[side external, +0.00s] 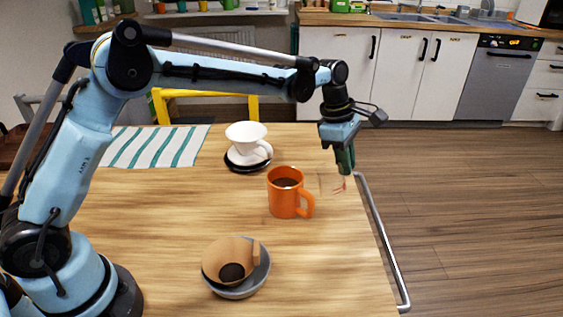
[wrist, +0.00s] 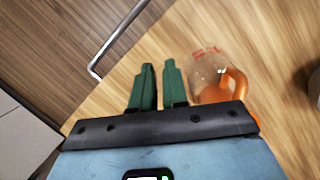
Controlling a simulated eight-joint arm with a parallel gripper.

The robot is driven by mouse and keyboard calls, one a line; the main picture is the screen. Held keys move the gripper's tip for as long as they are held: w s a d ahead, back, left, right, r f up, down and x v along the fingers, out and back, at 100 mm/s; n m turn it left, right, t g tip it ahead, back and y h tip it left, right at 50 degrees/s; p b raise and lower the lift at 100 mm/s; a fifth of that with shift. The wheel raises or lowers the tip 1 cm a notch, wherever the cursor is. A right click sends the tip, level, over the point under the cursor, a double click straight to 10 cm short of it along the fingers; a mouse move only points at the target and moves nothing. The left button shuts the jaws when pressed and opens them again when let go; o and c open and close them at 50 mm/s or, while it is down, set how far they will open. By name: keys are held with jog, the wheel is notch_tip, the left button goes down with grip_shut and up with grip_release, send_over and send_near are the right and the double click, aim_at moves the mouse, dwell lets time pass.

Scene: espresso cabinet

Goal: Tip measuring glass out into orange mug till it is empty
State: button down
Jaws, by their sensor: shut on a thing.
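The orange mug (side external: 284,200) stands upright on the table with dark content inside and its handle to the right. The clear measuring glass (side external: 331,184) with red markings is just right of the mug, under my gripper (side external: 346,168). In the wrist view, the glass (wrist: 207,66) overlaps the orange mug (wrist: 239,82), which shows behind and through it. My gripper (wrist: 159,75) points down with its green fingers close together, shut on the glass; the gripped part is hard to see. The glass is faint, so its tilt and contents cannot be told.
A white dripper (side external: 247,137) sits on a dark saucer (side external: 240,165) behind the mug. A tan filter with dark grounds (side external: 224,259) rests in a grey bowl (side external: 262,275) at the front. A metal rail (side external: 383,240) runs along the table's right edge. A striped cloth (side external: 153,146) lies at back left.

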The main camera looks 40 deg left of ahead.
jog(key=shift+w+d+f+g+y, duration=0.3)
jog(key=shift+d+f+g+y, duration=0.15)
jog(key=shift+y, duration=0.2)
jog(key=shift+w+d+f+g+y, duration=0.25)
jog(key=shift+w+d+g+y, duration=0.1)
jog(key=shift+d+y, duration=0.25)
jog(key=shift+s, duration=0.1)
